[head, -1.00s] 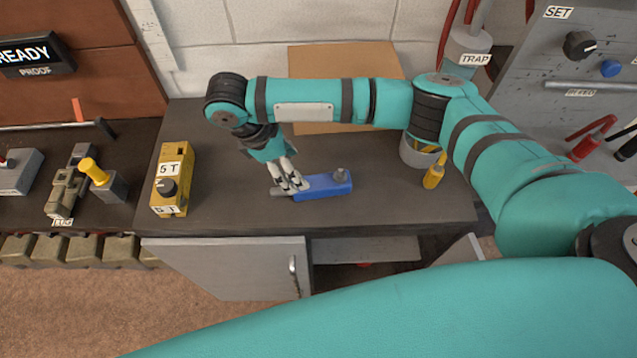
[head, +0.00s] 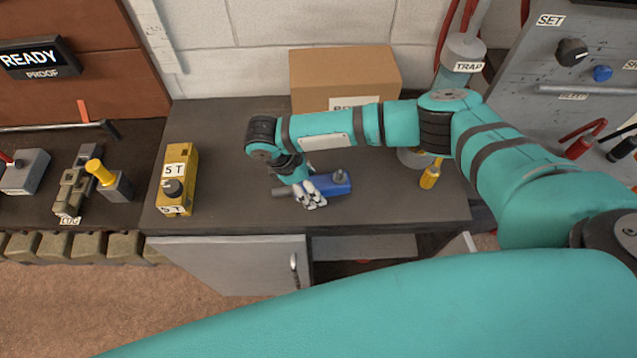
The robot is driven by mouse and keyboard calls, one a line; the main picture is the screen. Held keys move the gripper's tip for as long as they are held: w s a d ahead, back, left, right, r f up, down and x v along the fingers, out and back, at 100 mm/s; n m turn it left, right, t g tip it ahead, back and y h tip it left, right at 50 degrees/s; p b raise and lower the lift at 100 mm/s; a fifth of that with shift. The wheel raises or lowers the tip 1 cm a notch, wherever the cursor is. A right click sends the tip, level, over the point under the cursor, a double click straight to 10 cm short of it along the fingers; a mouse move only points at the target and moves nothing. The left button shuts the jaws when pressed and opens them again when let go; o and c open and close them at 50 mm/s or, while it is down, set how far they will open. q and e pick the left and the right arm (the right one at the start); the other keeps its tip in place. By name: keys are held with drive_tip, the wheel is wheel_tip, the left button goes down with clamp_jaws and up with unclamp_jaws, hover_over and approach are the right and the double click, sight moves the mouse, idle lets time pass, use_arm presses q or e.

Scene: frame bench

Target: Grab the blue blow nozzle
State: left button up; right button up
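The blue blow nozzle (head: 334,187) lies on the dark bench top, its grey tip pointing left and a small grey knob on top near its right end. My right gripper (head: 313,200) reaches down over it from behind, with its pale fingers across the left part of the blue body, hiding that part. I cannot tell whether the fingers are closed on the nozzle or only lie over it. My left gripper is not in view.
A yellow block marked 5 T (head: 178,180) stands left on the bench (head: 225,200). A cardboard box (head: 345,75) stands behind my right arm. A yellow-handled tool (head: 430,175) and a partly hidden grey cup (head: 412,158) are to the right. Bare bench lies between block and nozzle.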

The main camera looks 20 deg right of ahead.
drive_tip(key=c, duration=1.4)
drive_tip(key=shift+r, duration=0.1)
clamp_jaws()
drive_tip(key=shift+r, duration=0.15)
